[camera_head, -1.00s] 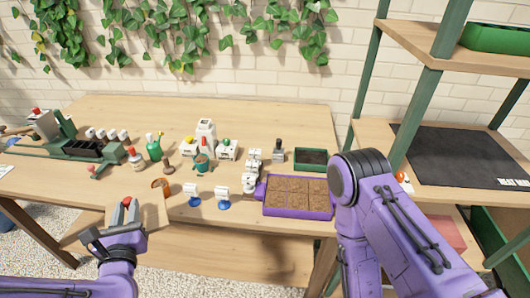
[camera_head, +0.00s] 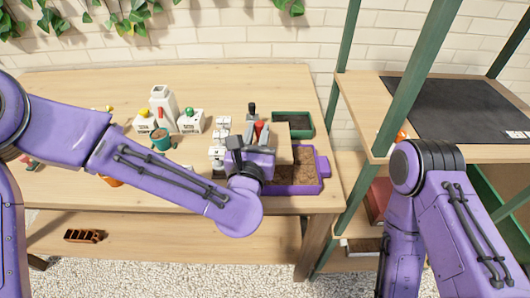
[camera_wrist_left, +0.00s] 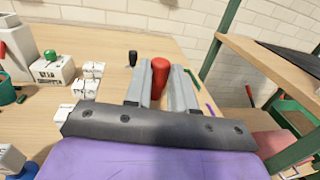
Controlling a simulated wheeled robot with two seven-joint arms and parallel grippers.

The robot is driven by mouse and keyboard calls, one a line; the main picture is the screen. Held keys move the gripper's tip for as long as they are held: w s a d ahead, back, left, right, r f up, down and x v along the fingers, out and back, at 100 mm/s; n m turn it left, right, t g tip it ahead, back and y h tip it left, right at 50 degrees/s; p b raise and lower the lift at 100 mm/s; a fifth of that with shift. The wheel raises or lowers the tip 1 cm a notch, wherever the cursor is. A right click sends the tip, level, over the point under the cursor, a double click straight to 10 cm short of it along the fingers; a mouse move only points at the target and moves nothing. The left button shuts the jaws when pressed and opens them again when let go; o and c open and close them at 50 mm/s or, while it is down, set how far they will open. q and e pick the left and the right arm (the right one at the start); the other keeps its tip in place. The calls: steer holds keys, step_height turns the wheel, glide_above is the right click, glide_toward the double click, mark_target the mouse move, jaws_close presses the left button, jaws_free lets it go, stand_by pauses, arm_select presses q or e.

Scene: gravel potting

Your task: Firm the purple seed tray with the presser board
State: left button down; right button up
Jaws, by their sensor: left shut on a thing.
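The purple seed tray (camera_head: 324,166) lies near the front right of the table, with brown soil showing in its uncovered part. My left gripper (camera_head: 255,133) is over the tray's left side. It is shut on the red handle (camera_wrist_left: 160,76) of the presser board, which stands between its two fingers in the left wrist view. The tan wooden presser board (camera_head: 283,149) covers much of the tray in the head view. Whether the board touches the soil, I cannot tell. My left forearm and wrist hide the tray's left part. My right gripper is out of view.
A dark green tray (camera_head: 306,124) is just behind the purple tray. White labelled blocks (camera_head: 218,150) stand close to its left. A green pot (camera_head: 161,139) is further left. A shelf post (camera_head: 390,90) rises at the right.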

arm_select(q)
steer(key=shift+s+d+f, duration=0.2)
steer(key=shift+s+d, duration=0.05)
steer(key=shift+d, duration=0.2)
steer(key=shift+s+d+f, duration=0.15)
steer(key=shift+s+d, duration=0.05)
steer(key=shift+d, duration=0.2)
steer(key=shift+a+f+b, duration=0.15)
steer(key=shift+f+b, duration=0.1)
steer(key=shift+b, duration=0.05)
step_height(320, 180, down, 3)
steer(key=shift+f+b, duration=0.1)
steer(key=shift+b, duration=0.95)
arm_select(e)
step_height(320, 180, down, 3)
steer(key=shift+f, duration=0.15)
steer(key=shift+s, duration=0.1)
arm_select(q)
steer(key=shift+f+b, duration=0.75)
steer(key=shift+b, duration=0.1)
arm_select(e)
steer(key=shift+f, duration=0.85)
arm_select(q)
steer(key=shift+r+p, duration=1)
steer(key=shift+r, duration=0.65)
steer(key=shift+f, duration=0.1)
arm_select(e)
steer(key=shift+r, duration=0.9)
